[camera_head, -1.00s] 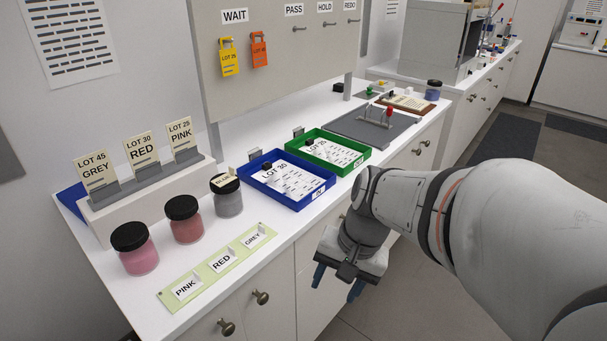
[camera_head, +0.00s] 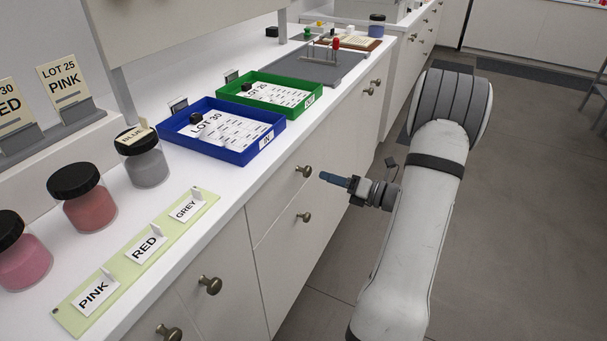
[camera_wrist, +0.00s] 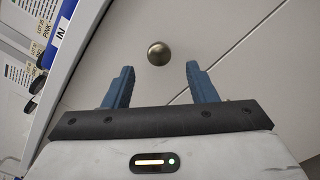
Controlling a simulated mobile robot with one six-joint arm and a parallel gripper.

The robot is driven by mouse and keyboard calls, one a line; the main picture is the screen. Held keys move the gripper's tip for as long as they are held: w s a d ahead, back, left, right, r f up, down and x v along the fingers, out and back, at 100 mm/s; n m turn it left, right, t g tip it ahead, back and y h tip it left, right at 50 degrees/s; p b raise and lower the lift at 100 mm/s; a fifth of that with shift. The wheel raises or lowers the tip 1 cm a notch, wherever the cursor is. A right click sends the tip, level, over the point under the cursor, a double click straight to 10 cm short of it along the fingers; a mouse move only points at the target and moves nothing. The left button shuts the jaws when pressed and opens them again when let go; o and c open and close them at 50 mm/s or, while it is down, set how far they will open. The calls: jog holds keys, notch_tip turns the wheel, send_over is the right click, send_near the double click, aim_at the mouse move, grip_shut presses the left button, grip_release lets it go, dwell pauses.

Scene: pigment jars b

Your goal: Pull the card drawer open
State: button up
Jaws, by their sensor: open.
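The cabinet under the counter has an upper drawer front (camera_head: 270,203) with a round metal knob (camera_head: 304,171); it sits flush with the cabinet. I cannot read any marking that names it the card drawer. My gripper (camera_head: 324,178) is open, its blue fingers pointing at this knob from the right, a little apart from it. In the wrist view the knob (camera_wrist: 158,53) shows ahead of and between the two spread fingertips (camera_wrist: 160,72), with nothing gripped. A diagonal seam below the knob marks the drawer's edge.
A lower knob (camera_head: 304,217) is just beneath. On the counter above stand a blue tray (camera_head: 240,157) and a green tray (camera_head: 290,107), both with cards. Jars (camera_head: 88,205) and a green label strip (camera_head: 70,318) are at left. Open floor (camera_head: 520,230) lies right.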

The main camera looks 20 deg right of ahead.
aim_at(310, 173)
jog(key=b+x, duration=0.1)
jog(key=x, duration=0.6)
jog(key=shift+w+a, duration=0.2)
jog(key=shift+s, duration=0.1)
grip_shut()
